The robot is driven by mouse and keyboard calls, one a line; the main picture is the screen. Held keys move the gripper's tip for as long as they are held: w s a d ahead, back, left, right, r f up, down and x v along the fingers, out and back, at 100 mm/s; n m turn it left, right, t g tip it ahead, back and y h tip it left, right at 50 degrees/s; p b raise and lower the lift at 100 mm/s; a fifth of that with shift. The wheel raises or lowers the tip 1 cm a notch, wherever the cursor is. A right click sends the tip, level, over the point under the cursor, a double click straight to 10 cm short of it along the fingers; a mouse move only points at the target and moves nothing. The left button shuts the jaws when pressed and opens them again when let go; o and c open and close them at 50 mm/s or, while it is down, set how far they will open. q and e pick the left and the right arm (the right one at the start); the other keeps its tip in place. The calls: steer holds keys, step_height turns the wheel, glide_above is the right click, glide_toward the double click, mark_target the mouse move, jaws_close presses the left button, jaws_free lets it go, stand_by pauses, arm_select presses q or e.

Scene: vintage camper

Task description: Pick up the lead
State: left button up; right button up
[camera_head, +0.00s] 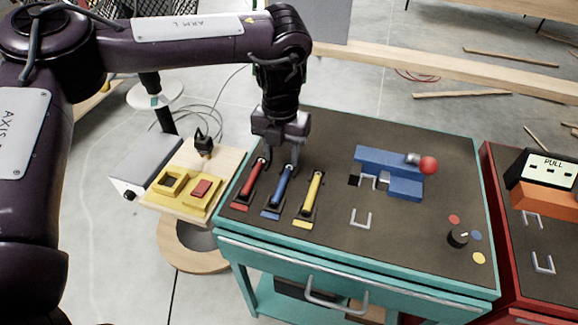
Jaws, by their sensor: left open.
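A small black piece with a brownish lower end (204,144) stands at the back of a wooden board (232,160). It may be the lead's plug, but I cannot tell for sure. Thin grey cable (188,104) lies in loops on the floor behind the board. My left gripper (288,150) points down over the back left part of the teal cart's dark top, right of the black piece and apart from it. It is open, near the upper end of the blue lever; whether it touches is unclear. My right gripper is out of view.
The teal cart (360,285) carries red (250,182), blue (278,188) and yellow (313,194) levers, a blue latch block (390,165) with a red ball, and a black knob (457,237). A yellow switch box (185,188) sits on the board. A red cart stands right.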

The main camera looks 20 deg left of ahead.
mark_target(284, 177)
arm_select(q)
steer(key=shift+w, duration=0.35)
steer(key=shift+w+a+f, duration=0.1)
steer(key=shift+f, duration=0.25)
steer(key=f, duration=0.1)
steer(key=f+p, duration=0.1)
steer(key=f, duration=0.1)
steer(key=shift+s+d+f+p, duration=0.2)
steer(key=shift+s+f+p, duration=0.1)
steer(key=shift+f+p, duration=0.1)
steer(key=f, duration=0.3)
steer(key=shift+w, duration=0.25)
jaws_close()
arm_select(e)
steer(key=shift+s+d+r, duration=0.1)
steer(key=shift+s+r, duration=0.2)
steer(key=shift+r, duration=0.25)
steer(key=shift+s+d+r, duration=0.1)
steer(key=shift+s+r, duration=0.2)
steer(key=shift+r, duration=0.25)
